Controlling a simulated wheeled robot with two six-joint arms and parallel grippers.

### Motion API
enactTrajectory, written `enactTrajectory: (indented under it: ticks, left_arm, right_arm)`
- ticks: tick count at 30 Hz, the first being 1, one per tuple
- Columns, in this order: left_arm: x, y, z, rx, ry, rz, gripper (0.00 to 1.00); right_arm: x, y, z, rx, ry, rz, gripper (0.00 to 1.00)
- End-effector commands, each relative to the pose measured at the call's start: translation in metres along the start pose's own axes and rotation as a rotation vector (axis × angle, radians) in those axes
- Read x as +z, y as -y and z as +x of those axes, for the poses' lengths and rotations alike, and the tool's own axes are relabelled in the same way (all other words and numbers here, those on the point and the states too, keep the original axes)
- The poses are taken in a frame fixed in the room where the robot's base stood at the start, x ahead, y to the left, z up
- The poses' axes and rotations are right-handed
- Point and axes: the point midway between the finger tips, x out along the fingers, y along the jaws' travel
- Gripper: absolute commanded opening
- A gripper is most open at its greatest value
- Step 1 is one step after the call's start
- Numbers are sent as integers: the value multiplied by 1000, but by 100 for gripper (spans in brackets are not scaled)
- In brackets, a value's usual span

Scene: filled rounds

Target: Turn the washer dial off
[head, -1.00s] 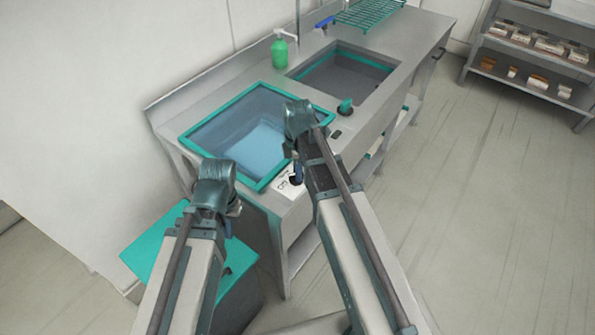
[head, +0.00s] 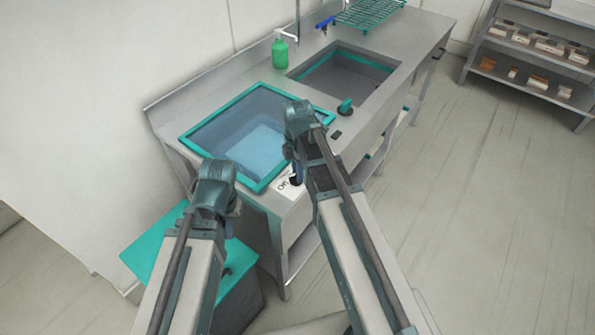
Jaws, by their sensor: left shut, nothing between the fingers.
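The washer is set in the steel counter, with a teal-framed glass lid (head: 238,131) lying shut. At its front right corner is a white label (head: 287,190) with dark lettering too small to read surely. A small dark dial (head: 296,180) stands beside the label, partly hidden by my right arm, so its setting cannot be told. My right gripper (head: 299,112) appears over the lid's right edge, beyond the dial in the picture; its fingers are not clear. My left gripper (head: 218,176) is shut and empty, in front of the lid's near left side, apart from the dial.
A sink (head: 343,72) lies right of the lid, with a teal knob (head: 345,106) at its front edge. A green bottle (head: 280,53) and a teal rack (head: 369,14) stand behind. A teal-topped bin (head: 150,247) sits low left. The right floor is clear.

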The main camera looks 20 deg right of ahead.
Motion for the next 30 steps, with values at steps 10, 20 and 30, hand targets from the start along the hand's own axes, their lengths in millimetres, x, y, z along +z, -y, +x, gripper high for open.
enactTrajectory:
  ticks: [10, 20, 30]
  left_arm:
    - [0, 0, 0, 0, 0, 0, 0]
    - [1, 1, -13, 0, 0, 0, 0]
    - [3, 5, -57, 0, 0, 1, 0]
  right_arm:
    - [0, 0, 0, 0, 0, 2, 52]
    - [0, 0, -13, 0, 0, 2, 52]
    - [0, 0, -57, 0, 0, 2, 52]
